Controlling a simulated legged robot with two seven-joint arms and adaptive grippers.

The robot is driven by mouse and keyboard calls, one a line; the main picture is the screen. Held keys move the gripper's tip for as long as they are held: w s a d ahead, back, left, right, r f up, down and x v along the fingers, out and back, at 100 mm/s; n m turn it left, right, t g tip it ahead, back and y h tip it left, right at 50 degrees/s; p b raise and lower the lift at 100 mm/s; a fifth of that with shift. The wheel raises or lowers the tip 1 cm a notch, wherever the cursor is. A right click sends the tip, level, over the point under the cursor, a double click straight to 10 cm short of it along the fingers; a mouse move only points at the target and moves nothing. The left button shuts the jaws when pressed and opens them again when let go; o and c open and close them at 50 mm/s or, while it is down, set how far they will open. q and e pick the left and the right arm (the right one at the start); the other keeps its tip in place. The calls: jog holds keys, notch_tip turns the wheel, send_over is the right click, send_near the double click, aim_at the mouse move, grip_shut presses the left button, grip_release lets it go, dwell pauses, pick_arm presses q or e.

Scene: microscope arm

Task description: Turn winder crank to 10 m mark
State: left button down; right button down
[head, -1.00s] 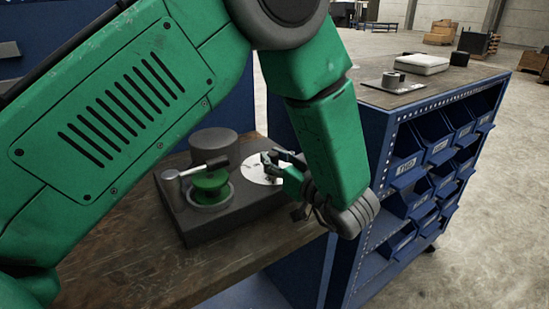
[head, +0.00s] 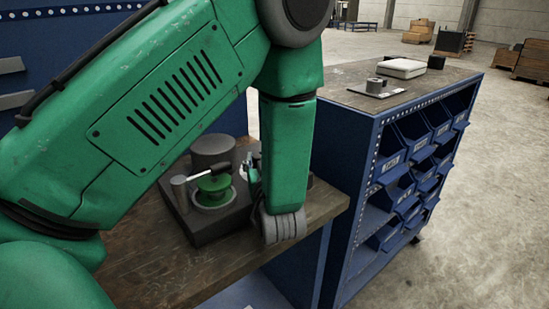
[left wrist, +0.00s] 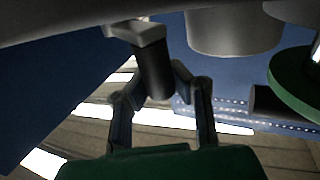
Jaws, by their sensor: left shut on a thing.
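The winder is a dark base block (head: 207,229) on the wooden bench, with a green spool (head: 213,190) and a dark round drum (head: 212,150). A metal lever with a black end (head: 221,172) reaches over the spool. A white dial shows only as a sliver beside my left gripper (head: 250,165); its marks cannot be read. In the left wrist view my left gripper (left wrist: 164,80) is shut on a dark cylindrical crank handle (left wrist: 153,70) joined to a grey arm (left wrist: 138,32). A green disc (left wrist: 300,88) is at right there. My right gripper is out of view.
A blue cart (head: 362,150) with several bins stands close to the right of the bench. On its top are a white box (head: 401,67) and a small dark item on a plate (head: 375,86). My left arm hides much of the bench.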

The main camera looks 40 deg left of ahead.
pick_arm(q)
jog(key=shift+f+m+t+h, duration=0.2)
jog(key=shift+m+t+h, duration=0.2)
jog(key=shift+t, duration=0.1)
jog(key=c, duration=1.3)
grip_release()
jog(key=shift+a, duration=0.1)
jog(key=shift+r, duration=0.1)
jog(key=shift+s, duration=0.1)
jog(key=shift+s+d, duration=0.15)
jog(key=shift+d, duration=0.15)
jog(key=v, duration=1.1)
jog(key=shift+s+d, duration=0.1)
jog(key=shift+d, duration=0.1)
